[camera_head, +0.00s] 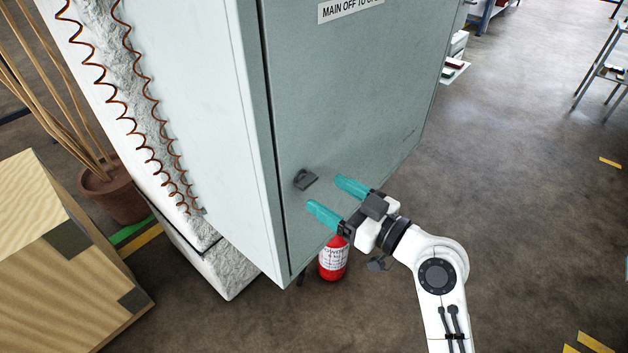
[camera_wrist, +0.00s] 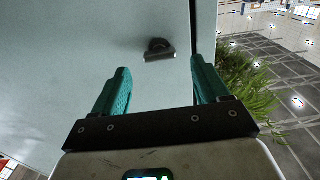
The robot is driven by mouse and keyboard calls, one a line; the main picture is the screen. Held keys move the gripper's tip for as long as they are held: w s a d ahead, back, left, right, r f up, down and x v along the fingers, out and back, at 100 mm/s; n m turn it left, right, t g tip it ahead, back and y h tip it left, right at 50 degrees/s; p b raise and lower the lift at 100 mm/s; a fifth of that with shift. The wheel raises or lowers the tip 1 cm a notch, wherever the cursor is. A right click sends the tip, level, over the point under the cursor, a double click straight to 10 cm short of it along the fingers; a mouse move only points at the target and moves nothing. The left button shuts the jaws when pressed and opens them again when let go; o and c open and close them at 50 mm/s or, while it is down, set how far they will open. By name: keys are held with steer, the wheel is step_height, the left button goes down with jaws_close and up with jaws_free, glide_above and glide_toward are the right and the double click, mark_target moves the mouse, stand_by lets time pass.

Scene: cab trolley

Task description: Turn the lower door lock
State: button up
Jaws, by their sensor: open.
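The lower door lock (camera_head: 305,179) is a small dark knob low on the grey-green cabinet door (camera_head: 350,95), near the door's left edge. It also shows in the wrist view (camera_wrist: 159,50), ahead of the fingertips and between their lines. My gripper (camera_head: 332,194) has teal fingers and is open and empty. Its fingertips point at the door, just right of and below the lock in the head view. In the wrist view my gripper (camera_wrist: 160,77) has its two fingers wide apart, with the lock beyond them and apart from them.
A red fire extinguisher (camera_head: 334,260) stands on the floor below my gripper. Coiled copper tubing (camera_head: 115,100) runs beside the cabinet. The floor at the right is mostly clear.

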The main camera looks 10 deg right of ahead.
mark_target(312, 184)
steer(key=shift+p+x, duration=0.45)
steer(key=shift+x, duration=2)
steer(key=shift+c, duration=0.4)
steer(key=c, duration=1)
